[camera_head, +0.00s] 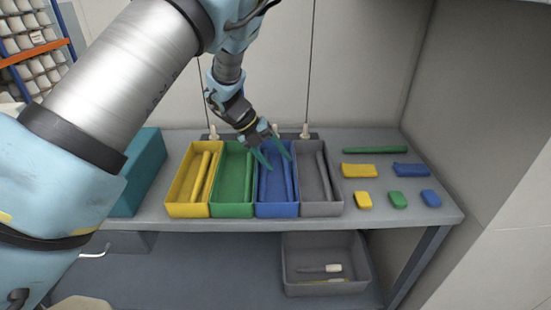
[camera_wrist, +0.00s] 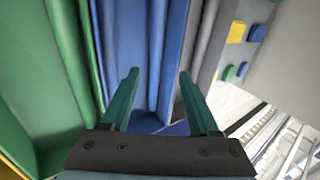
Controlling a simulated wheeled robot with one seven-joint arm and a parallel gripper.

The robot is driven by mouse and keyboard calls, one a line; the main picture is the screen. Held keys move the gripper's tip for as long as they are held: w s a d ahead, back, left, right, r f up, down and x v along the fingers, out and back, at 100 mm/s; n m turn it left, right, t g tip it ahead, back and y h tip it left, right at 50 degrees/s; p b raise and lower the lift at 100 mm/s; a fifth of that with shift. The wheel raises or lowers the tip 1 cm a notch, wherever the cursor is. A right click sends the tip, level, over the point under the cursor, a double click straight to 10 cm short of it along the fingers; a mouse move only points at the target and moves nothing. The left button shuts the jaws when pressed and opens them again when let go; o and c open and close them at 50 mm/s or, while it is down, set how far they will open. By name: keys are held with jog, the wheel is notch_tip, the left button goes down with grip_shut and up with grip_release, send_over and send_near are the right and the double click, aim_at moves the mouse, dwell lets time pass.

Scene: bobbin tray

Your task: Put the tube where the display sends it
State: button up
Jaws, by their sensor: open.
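My gripper (camera_head: 273,162) is open and empty, with its teal fingers pointing down over the blue bin (camera_head: 276,210). In the wrist view my gripper (camera_wrist: 158,76) has its fingertips apart above blue surfaces, and nothing shows clamped between them. A blue tube (camera_head: 289,185) lies lengthwise in the blue bin. The yellow bin (camera_head: 188,210), green bin (camera_head: 231,211) and grey bin (camera_head: 320,209) stand beside it in a row, each with at least one long tube of its own colour. A green tube (camera_head: 375,150) lies on the shelf at right. I see no readable display.
Yellow, blue and green small pieces, including a yellow block (camera_head: 358,171) and a blue block (camera_head: 411,170), lie right of the bins. A teal box (camera_head: 137,178) stands at left. A grey crate (camera_head: 326,283) sits below the shelf (camera_head: 385,216).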

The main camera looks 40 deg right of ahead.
jog(key=shift+r, duration=0.1)
jog(key=p+v, duration=0.4)
jog(key=v, duration=1.4)
jog(key=shift+r+p, duration=0.3)
jog(key=shift+p, duration=0.05)
jog(key=shift+w+a, duration=0.1)
jog(key=shift+w, duration=0.05)
dwell(0.6)
